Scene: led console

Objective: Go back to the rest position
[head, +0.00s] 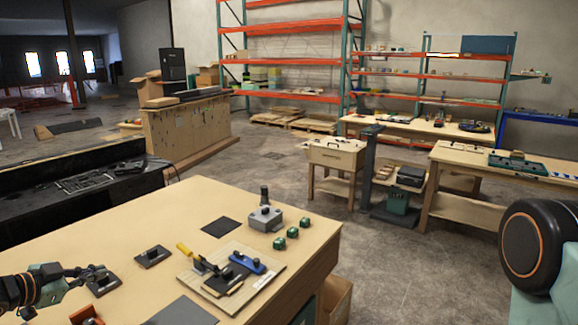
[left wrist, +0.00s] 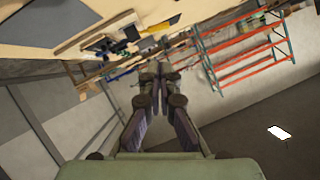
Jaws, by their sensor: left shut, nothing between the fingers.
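My left gripper (head: 98,277) comes in from the left in the head view, low over the left part of the wooden workbench (head: 310,234). Its fingers also show in the left wrist view (left wrist: 159,72), closed together with nothing between them. A small dark plate with a knob lies under or beside its tip; I cannot tell if they touch. My right gripper is not in view. A dark rounded part with an orange ring at the right edge of the head view appears to be mine.
On the bench are a board with a yellow-handled clamp and blue part (head: 246,263), a grey box with a lever (head: 264,218), several green blocks (head: 292,232), a dark plate (head: 152,256) and a dark pad (head: 221,227). A black console (head: 80,190) stands behind. Floor beyond is partly clear.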

